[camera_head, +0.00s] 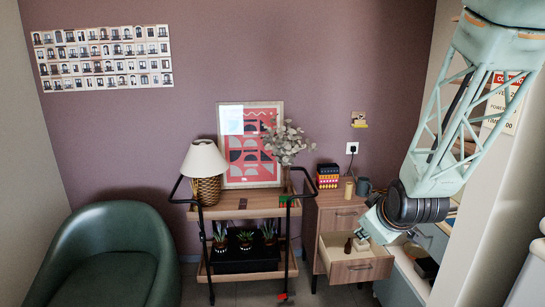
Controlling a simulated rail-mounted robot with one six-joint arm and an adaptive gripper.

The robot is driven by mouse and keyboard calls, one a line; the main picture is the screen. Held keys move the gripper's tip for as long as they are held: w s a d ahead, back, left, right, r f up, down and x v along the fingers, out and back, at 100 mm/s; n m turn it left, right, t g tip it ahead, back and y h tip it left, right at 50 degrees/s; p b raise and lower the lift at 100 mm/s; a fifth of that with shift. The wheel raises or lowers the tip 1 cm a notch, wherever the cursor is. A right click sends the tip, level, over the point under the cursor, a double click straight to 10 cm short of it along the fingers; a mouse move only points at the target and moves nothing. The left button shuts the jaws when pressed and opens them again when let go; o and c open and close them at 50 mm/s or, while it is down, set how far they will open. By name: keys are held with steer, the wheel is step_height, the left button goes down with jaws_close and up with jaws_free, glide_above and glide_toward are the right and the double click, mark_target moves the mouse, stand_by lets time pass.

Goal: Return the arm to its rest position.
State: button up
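My arm comes down from the top right of the head view, with its dark wrist joint low at the right. My gripper (366,234) is at the lower end, over or just in front of the open drawer (362,270) of the wooden cabinet (334,222). It is small and partly hidden by the wrist, so I cannot tell whether its fingers are open or shut. I also cannot tell whether it touches the drawer. A small dark brown item (348,245) shows in the drawer beside the gripper.
A trolley (246,213) with a lamp (204,172), framed picture and plants stands left of the cabinet. A patterned box (328,177) and a dark mug (363,188) are on the cabinet top. A green armchair (106,254) is at left. A pale wall edge (490,180) is close right of my arm.

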steer(key=s+a+r+m+g, duration=0.1)
steer(key=s+r, duration=0.5)
steer(key=s, duration=0.8)
steer(key=s+a+r+m+g, duration=0.2)
steer(key=s+a+r+m, duration=0.1)
steer(key=s, duration=1.2)
steer(key=s+a+r+m+g, duration=0.2)
steer(key=s+r, duration=0.6)
steer(key=s, duration=0.7)
steer(key=shift+a+r+m+y+p, duration=0.3)
steer(key=shift+a+m+y+p, duration=0.15)
steer(key=shift+a, duration=0.2)
